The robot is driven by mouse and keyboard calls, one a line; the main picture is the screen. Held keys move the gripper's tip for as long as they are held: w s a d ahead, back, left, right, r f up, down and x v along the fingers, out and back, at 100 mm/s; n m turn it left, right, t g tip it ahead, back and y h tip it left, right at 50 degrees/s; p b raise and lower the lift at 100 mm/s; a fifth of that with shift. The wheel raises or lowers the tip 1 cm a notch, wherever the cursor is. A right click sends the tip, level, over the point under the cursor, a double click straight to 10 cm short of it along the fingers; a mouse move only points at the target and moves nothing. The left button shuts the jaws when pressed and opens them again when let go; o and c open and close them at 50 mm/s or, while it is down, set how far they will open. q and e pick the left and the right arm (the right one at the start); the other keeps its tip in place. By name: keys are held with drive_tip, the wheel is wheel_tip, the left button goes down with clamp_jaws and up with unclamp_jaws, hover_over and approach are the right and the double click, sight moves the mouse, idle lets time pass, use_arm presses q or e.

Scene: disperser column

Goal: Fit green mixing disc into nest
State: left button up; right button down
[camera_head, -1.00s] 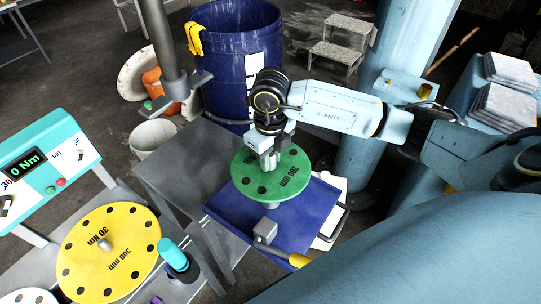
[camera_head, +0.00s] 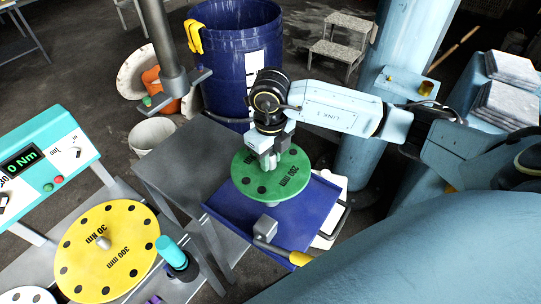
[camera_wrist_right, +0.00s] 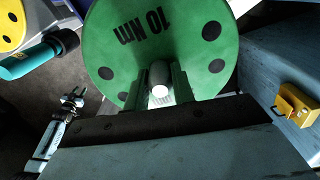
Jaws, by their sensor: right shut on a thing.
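The green mixing disc (camera_head: 262,186) has black holes and black lettering. It is at the blue tray (camera_head: 318,196) in the head view, over its far part. My right gripper (camera_head: 269,160) is at the disc's middle, shut on its hub. In the right wrist view, the fingers stand on either side of a pale round hub (camera_wrist_right: 160,78), and the green disc (camera_wrist_right: 190,30) shows "10 Nm". I cannot tell whether the disc touches the tray. No nest can be clearly made out.
A yellow disc (camera_head: 127,233) sits on the bench at the left, beside a teal-topped cylinder (camera_head: 172,254) and a teal torque display (camera_head: 40,165). A grey table (camera_head: 175,165) adjoins the tray. A blue drum (camera_head: 228,70) stands behind.

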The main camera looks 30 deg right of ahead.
drive_tip(key=c, duration=1.1)
unclamp_jaws()
wheel_tip(320, 180, up, 13)
drive_tip(key=shift+r+b, duration=0.2)
drive_tip(key=shift+b, duration=0.1)
